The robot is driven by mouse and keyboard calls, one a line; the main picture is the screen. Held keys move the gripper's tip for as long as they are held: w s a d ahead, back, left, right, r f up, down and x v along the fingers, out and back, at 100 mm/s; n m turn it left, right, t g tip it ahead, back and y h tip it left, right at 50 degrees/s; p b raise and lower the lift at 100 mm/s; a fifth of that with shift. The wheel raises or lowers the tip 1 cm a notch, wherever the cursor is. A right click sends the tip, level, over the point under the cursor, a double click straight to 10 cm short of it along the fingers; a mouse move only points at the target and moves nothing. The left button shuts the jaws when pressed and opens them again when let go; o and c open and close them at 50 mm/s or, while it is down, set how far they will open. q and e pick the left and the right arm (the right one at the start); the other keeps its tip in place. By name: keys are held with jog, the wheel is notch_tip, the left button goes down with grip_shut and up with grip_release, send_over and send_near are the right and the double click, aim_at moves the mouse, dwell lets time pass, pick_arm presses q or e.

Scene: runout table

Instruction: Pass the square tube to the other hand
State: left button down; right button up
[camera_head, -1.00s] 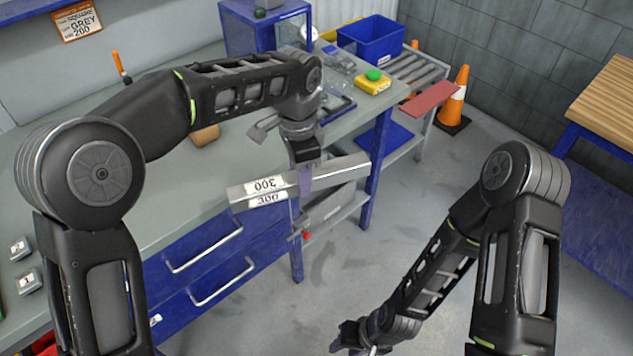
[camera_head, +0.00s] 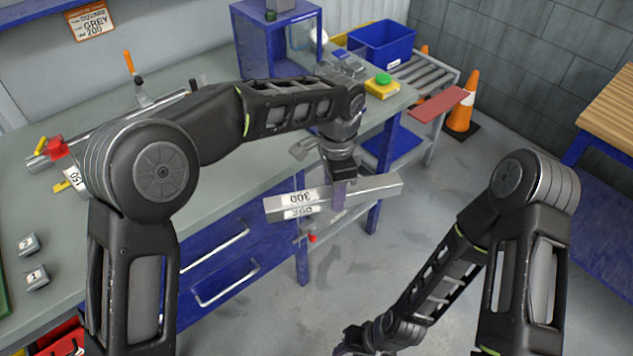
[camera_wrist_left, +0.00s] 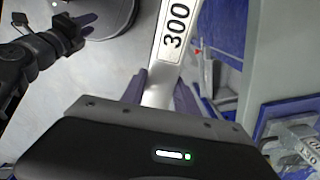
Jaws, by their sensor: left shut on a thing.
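The grey square tube (camera_head: 375,190) carries a white label reading 300 on its left part. My left gripper (camera_head: 338,196) is shut on the tube near its middle and holds it roughly level, in front of the bench's front edge. In the left wrist view the tube (camera_wrist_left: 160,85) passes between the two fingers of my left gripper (camera_wrist_left: 160,92). My right gripper (camera_head: 350,345) is low at the bottom of the head view, well below and apart from the tube. Its fingers are too small and dark there to tell their opening.
The grey workbench (camera_head: 215,190) with blue drawers (camera_head: 235,255) lies at left. A blue bin (camera_head: 382,45), a yellow box with a green button (camera_head: 381,87) and a roller conveyor (camera_head: 425,75) are behind. An orange cone (camera_head: 463,110) stands on the floor. The floor between my arms is clear.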

aim_at(309, 191)
pick_arm(q)
jog(key=shift+d+f, duration=0.3)
jog(key=shift+d, duration=0.2)
jog(key=shift+a+r, duration=0.1)
jog(key=shift+a, duration=0.05)
jog(key=s+a+r+n, duration=0.1)
jog(key=a+n, duration=0.1)
jog(key=a, duration=0.1)
jog(key=s+a+r+n, duration=0.1)
jog(key=a+r+n, duration=0.1)
jog(key=a, duration=0.1)
jog(key=s+a+r+n, duration=0.2)
jog(key=a+n, duration=0.1)
jog(key=shift+a, duration=0.25)
jog(key=shift+f, duration=0.1)
jog(key=w+d+f+m, duration=0.2)
jog(key=f+m, duration=0.1)
jog(key=w+d+f+m, duration=0.1)
jog(key=w+f, duration=0.1)
jog(key=shift+d+m, duration=0.3)
